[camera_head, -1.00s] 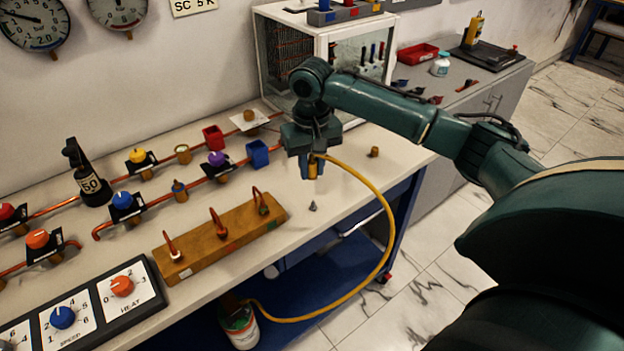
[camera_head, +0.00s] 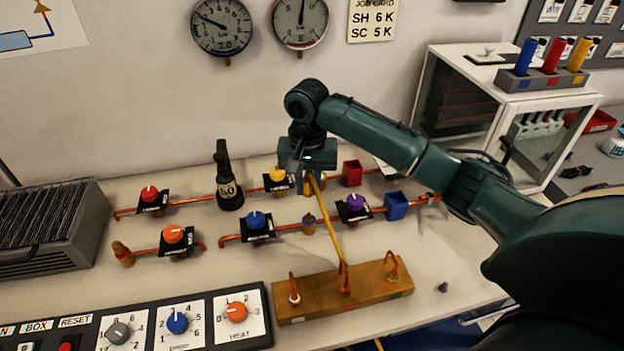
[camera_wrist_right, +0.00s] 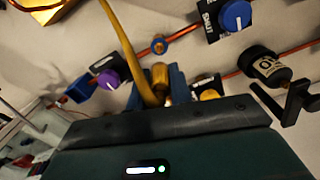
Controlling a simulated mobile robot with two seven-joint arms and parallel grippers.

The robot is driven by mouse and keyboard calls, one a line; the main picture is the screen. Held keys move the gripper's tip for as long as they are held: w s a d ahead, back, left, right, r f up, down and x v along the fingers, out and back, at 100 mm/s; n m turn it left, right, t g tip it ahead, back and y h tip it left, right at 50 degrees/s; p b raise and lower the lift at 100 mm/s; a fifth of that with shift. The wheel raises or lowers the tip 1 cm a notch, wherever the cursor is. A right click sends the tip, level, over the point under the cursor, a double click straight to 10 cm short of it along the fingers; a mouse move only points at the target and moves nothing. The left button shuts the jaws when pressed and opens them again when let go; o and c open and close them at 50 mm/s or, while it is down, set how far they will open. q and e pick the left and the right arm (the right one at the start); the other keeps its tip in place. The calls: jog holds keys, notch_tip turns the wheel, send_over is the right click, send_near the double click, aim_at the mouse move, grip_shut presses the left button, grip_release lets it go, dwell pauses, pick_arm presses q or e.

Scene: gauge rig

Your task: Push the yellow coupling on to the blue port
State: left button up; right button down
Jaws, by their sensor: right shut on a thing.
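My right gripper (camera_head: 306,184) is shut on the yellow coupling (camera_head: 310,188), a brass-yellow cylinder with a yellow hose (camera_head: 331,220) running from it. The coupling also shows between blue fingers in the right wrist view (camera_wrist_right: 160,76). The blue port (camera_head: 309,224), a small brass fitting with a blue band, stands on the nearer copper pipe. In the head view it is just below the coupling, apart from it. The port also shows beyond the coupling in the right wrist view (camera_wrist_right: 158,45). My left gripper is not in view.
A blue-knob valve (camera_head: 256,220) and a purple-knob valve (camera_head: 354,203) flank the port. A yellow-knob valve (camera_head: 277,176) and a black upright device (camera_head: 229,180) stand behind. A red cup (camera_head: 352,172), a blue cup (camera_head: 396,206) and a wooden block with hooks (camera_head: 320,300) are nearby.

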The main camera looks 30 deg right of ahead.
aim_at(309, 213)
jog(key=shift+s, duration=0.15)
jog(key=shift+f, duration=2.6)
jog(key=shift+f, duration=0.1)
jog(key=shift+f, duration=1.05)
jog(key=shift+f, duration=0.25)
jog(key=c, duration=0.9)
grip_release()
jog(key=shift+o, duration=0.2)
